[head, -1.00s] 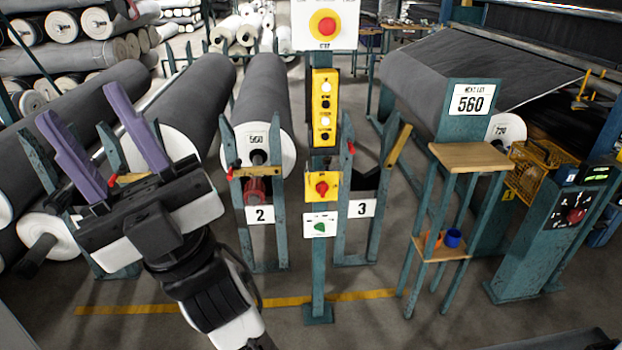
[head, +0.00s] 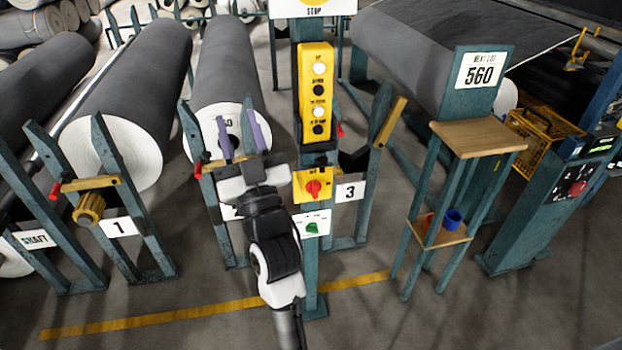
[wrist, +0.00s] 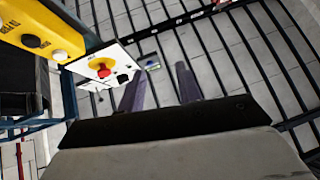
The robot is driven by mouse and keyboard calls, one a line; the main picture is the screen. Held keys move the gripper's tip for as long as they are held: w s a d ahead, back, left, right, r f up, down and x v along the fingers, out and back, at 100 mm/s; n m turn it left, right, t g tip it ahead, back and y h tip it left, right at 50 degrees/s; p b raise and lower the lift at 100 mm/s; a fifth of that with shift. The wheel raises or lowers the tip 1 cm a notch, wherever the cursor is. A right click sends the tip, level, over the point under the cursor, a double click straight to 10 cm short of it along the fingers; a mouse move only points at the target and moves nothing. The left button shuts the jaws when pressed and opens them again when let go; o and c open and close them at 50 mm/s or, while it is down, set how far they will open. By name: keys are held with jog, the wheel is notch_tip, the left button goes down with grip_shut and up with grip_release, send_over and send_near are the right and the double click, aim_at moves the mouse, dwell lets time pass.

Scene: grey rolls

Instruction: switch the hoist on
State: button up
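A teal post carries a yellow button box (head: 315,92) with white and black buttons. Below it are a yellow plate with a red rotary switch (head: 313,188) and a white plate with a green knob (head: 312,228). Which control belongs to the hoist is not readable. My gripper (head: 236,118) is open and empty just left of the post, its purple fingers pointing up in front of stand 2. In the wrist view, the fingers (wrist: 160,92) are apart; the button box (wrist: 55,30) and a red knob on a yellow disc (wrist: 103,71) are to their left.
Grey rolls (head: 140,80) lie behind stands at left and centre. A small wooden-topped stand (head: 478,138) with a blue cup (head: 452,219) and a teal console (head: 545,225) are at right. Open floor with a yellow line (head: 190,318) lies in front.

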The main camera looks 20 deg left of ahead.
jog(key=w+d+f+m+g+h, duration=0.1)
jog(key=w+d+f+h, duration=0.2)
jog(key=f, duration=0.5)
jog(key=w+d+f+m+g+h, duration=0.1)
jog(key=w+d+f+h, duration=0.25)
jog(key=f, duration=0.35)
jog(key=g+h, duration=0.2)
send_near(316, 185)
jog(key=p+x, duration=0.3)
jog(key=x, duration=0.6)
jog(key=shift+w, duration=0.1)
grip_shut()
